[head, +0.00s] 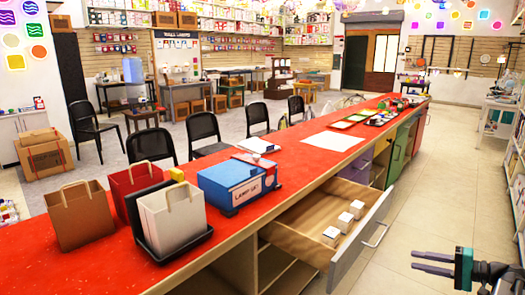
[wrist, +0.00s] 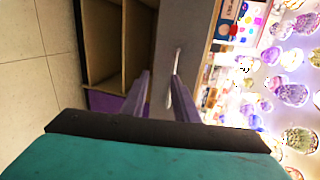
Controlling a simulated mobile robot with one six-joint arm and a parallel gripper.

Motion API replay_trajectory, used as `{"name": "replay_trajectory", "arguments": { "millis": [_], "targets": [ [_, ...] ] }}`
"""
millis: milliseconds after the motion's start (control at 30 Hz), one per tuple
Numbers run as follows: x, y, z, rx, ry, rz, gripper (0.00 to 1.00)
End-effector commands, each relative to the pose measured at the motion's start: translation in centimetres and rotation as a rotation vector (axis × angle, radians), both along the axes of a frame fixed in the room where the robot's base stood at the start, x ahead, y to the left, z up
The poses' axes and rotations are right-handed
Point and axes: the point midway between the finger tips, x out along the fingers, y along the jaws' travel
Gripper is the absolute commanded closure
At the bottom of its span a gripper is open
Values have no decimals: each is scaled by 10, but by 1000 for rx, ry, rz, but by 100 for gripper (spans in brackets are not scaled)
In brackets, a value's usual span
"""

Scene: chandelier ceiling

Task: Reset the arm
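My gripper (head: 414,260) is at the lower right of the head view, over the tiled floor in front of the red counter. Its two dark fingers point left and stand apart, with nothing between them. In the wrist view my gripper (wrist: 160,76) is also open and empty. A grey panel with a slim metal handle (wrist: 178,58) shows beyond the fingertips. The handle lies near the right finger and looks apart from it. The arm beyond the wrist is mostly out of view.
An open drawer (head: 300,222) with small white boxes juts from the red counter (head: 305,172), left of my gripper. Paper bags (head: 80,213) and a blue box (head: 237,180) stand on the counter. Shelves (head: 516,165) line the right edge. The aisle floor (head: 440,190) between is clear.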

Motion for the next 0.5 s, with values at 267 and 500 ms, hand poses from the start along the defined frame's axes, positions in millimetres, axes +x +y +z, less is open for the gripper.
{"name": "replay_trajectory", "arguments": {
  "millis": [267, 500],
  "targets": [
    [12, 47, -39, -18, 100, 43, 73],
    [16, 124, -99, -67, 253, 122, 73]
  ]
}}
